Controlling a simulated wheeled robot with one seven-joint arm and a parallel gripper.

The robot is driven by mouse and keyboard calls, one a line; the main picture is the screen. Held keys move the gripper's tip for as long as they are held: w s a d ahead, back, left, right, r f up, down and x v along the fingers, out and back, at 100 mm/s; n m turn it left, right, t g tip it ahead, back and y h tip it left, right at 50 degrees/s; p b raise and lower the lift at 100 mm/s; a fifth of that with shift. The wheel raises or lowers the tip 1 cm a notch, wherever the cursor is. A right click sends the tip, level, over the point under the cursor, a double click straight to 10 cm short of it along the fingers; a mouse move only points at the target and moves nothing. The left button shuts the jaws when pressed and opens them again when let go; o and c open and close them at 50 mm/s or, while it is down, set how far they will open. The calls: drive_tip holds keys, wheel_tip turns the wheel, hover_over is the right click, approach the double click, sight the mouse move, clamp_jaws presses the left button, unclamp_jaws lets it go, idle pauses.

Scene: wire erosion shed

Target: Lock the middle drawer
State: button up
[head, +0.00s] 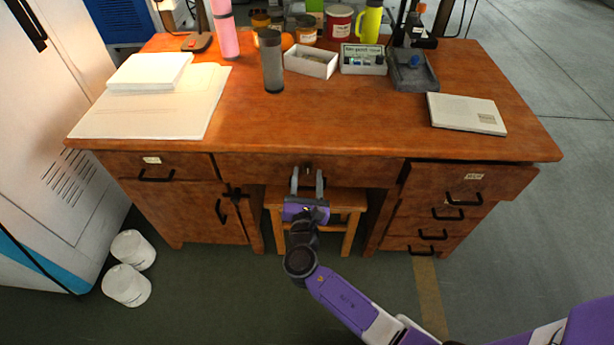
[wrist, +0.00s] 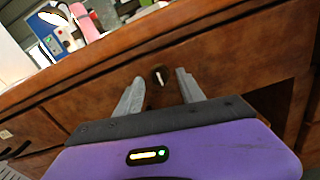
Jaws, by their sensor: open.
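The middle drawer (head: 355,171) is the wide wooden front under the centre of the desk top, and it looks closed. A round dark lock with a pale upright key or slot (wrist: 158,77) sits on the drawer front in the wrist view. My gripper (head: 308,176) is in front of the drawer. In the wrist view my gripper (wrist: 159,88) is open, with one finger on each side of the lock and nothing between them held. I cannot tell whether the fingertips touch the drawer front.
A wooden stool (head: 352,199) stands under the drawer, below my gripper. The top right drawer (head: 470,180) sticks out a little. The left cabinet (head: 185,205) has a dark handle. The desk top (head: 330,120) carries a grey tumbler (head: 271,62), boxes and papers.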

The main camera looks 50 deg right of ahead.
drive_tip(key=shift+w+d, duration=0.15)
drive_tip(key=shift+d, duration=0.1)
clamp_jaws()
